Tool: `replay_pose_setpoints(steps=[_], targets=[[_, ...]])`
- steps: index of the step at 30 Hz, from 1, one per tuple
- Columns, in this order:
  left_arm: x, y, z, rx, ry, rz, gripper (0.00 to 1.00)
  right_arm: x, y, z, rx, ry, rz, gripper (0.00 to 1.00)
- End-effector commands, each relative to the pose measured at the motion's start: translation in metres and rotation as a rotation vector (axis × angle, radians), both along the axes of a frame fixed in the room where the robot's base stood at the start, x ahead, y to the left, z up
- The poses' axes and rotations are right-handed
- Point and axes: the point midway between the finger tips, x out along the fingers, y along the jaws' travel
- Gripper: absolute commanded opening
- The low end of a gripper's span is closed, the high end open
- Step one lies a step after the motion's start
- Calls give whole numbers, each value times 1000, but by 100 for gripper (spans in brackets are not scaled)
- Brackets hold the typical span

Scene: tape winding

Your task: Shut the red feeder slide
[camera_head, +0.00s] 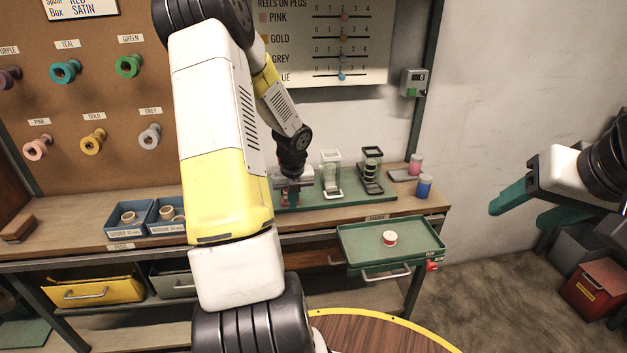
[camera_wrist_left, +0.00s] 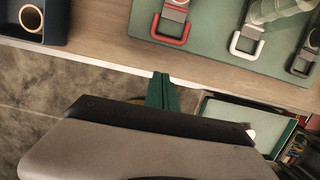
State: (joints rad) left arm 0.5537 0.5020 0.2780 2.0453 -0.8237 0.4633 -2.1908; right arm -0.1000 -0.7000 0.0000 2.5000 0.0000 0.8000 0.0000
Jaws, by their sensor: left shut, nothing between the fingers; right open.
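The red feeder stands on a green base plate (camera_head: 345,203) on the bench. In the head view my left gripper and wrist hide most of it. In the left wrist view its red U-shaped slide handle (camera_wrist_left: 170,41) points toward the bench's front edge. How far out the slide is, I cannot tell. My left gripper (camera_wrist_left: 162,92) is shut and empty, its green fingers just below the red handle in that view, with no contact visible. My right gripper (camera_head: 535,208) is open and empty, far right, away from the bench.
A white-framed feeder (camera_head: 331,175) and a black-framed feeder (camera_head: 371,171) stand right of the red one. A green drawer (camera_head: 360,258) holding a small roll (camera_head: 389,238) sticks out below the bench. Blue boxes (camera_head: 166,227) with rolls stand left.

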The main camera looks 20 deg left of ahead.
Motion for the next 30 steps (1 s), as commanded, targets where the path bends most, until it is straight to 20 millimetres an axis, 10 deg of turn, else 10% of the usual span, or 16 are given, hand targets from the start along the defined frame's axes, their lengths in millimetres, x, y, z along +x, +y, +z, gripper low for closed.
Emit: replay_pose_setpoints(steps=[5,30], targets=[[8,4,-36,-1,2,-1,0,0,0,0,0,0,0,58],[45,29,-40,0,0,1,0,0,0,0,0,0,0,58]])
